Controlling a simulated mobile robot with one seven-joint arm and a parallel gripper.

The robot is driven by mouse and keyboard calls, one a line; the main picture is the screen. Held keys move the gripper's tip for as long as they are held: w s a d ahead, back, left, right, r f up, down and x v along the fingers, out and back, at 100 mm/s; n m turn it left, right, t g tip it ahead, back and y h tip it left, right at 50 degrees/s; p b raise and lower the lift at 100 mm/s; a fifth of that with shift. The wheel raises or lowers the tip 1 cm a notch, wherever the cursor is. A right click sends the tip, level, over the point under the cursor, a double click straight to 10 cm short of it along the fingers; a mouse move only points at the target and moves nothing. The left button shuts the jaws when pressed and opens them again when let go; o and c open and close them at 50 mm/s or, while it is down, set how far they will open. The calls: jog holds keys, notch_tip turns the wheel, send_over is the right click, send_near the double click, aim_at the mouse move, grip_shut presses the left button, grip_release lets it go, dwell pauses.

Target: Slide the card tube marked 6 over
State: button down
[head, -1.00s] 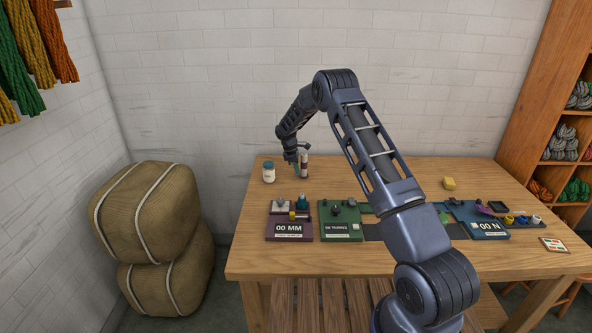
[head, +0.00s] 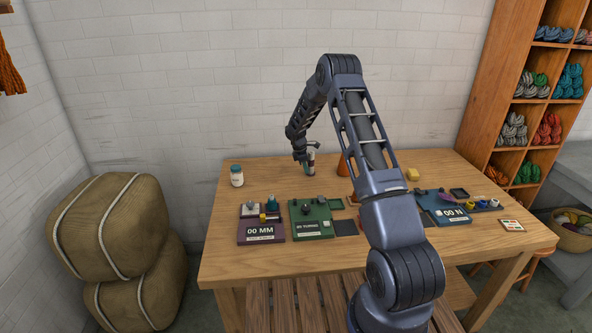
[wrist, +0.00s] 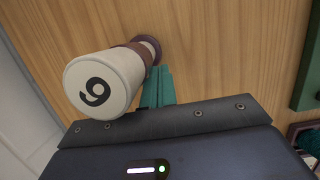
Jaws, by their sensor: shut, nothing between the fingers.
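The card tube (wrist: 108,78) has a pale end marked with a black 6, seen rotated, and a brown band and dark ring at its far end. It stands on the table, small in the head view (head: 312,157). My gripper (head: 308,171) is low at the back of the table, right beside the tube. In the wrist view its teal fingers (wrist: 159,84) are shut and empty, against or very close to the tube's side. I cannot tell whether they touch.
A white jar (head: 236,176) stands to the left on the wooden table (head: 215,255). An orange cone (head: 343,166) is just right of the tube, partly behind my arm. A purple board (head: 260,231), green board (head: 311,222) and blue board (head: 447,210) lie nearer the front.

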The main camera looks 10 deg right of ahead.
jog(key=shift+d, duration=0.1)
dwell(0.3)
jog(key=a, duration=0.4)
jog(key=shift+a, duration=0.2)
jog(key=v, duration=1)
jog(key=s+d+r+m+t, duration=0.1)
jog(key=s+d+r+m, duration=0.15)
jog(key=s+r, duration=0.4)
jog(key=s+d+r+m, duration=0.2)
jog(key=s+d+r, duration=0.1)
jog(key=r, duration=0.7)
jog(key=s+d+r+m+t+y, duration=0.1)
jog(key=s+d+r+m, duration=0.35)
jog(key=s+r, duration=0.85)
jog(key=s+d+r+m+t+y, duration=0.1)
jog(key=s+d+r+m, duration=0.1)
jog(key=s, duration=0.8)
jog(key=s+d+r+m, duration=0.1)
jog(key=s+d+m, duration=0.2)
jog(key=s, duration=0.6)
jog(key=s+d+f+m+t, duration=0.1)
jog(key=s+f+m, duration=0.2)
jog(key=s, duration=1.2)
jog(key=shift+m+t+y, duration=0.3)
jog(key=shift+m+y, duration=0.1)
jog(key=shift+m, duration=0.1)
